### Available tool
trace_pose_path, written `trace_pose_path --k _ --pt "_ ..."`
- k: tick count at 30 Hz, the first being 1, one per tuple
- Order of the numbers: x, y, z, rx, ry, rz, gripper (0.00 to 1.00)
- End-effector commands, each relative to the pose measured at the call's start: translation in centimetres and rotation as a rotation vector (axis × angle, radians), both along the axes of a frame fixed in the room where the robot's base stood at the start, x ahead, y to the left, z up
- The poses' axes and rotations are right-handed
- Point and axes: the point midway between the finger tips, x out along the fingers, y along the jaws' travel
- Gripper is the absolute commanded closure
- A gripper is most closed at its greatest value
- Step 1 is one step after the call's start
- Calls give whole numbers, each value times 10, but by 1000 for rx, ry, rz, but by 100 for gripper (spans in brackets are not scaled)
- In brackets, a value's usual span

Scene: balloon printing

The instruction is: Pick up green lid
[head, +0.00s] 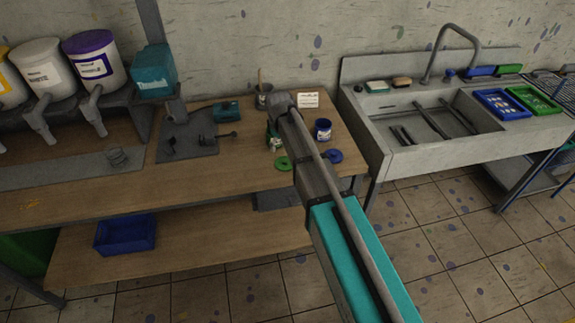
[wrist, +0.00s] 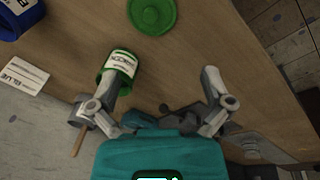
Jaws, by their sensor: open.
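The green lid (head: 283,162) lies flat on the wooden table near its front edge, left of my arm. In the wrist view the lid (wrist: 152,15) is a round green disc at the top edge, partly cut off. My gripper (wrist: 160,85) is open and empty, its fingers spread apart, and the lid lies beyond the fingertips. A green jar with a white label (wrist: 121,66) stands close by the left finger; I cannot tell whether they touch. In the head view my arm hides most of the gripper.
A blue jar (head: 323,130) and a blue lid (head: 335,156) are on the table right of my arm. A white card (head: 308,100) stands behind. The sink (head: 408,155) is to the right. The table left of the green lid is clear.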

Motion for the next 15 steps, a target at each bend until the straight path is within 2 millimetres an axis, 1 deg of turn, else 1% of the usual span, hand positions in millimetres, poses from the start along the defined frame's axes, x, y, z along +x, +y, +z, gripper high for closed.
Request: trace_pose_path --k 1,15 --pt "1 0 -8 0 0 0 0" --pt "8 -1 -45 0 0 -1 0"
